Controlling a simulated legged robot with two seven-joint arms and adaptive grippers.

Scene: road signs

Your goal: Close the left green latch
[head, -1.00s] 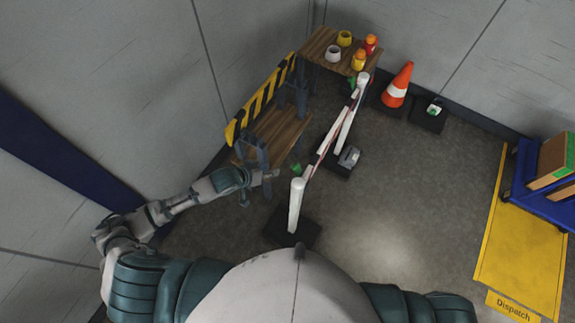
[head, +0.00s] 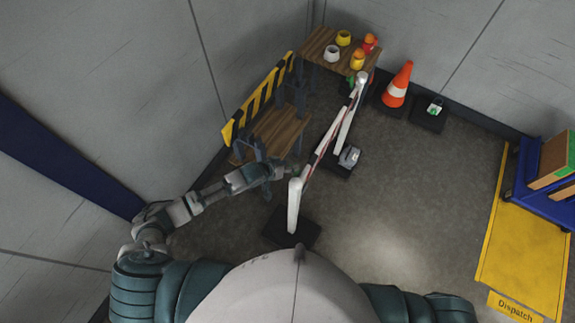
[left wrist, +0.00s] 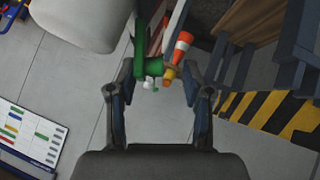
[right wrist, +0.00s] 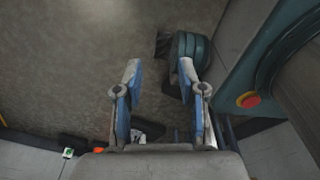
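A barrier stands in the head view: a near white post (head: 294,207), a far white post (head: 346,125) and a red-and-white striped bar (head: 325,137) between them. The green latch by the near post shows in the left wrist view (left wrist: 147,52), close to my left fingertips, nearer the left finger. In the head view my left gripper (head: 285,172) is beside the near post's top and largely hides this latch. My left gripper is open in its wrist view (left wrist: 158,72); contact with the latch cannot be told. My right gripper (right wrist: 160,70) is open and empty over the floor.
A wooden shelf (head: 275,130) and a black-and-yellow striped board (head: 250,105) stand left of the barrier. A small wooden table (head: 315,50) with several yellow, orange and white items is behind. A traffic cone (head: 397,85) stands beyond. The floor (head: 415,190) at right is clear.

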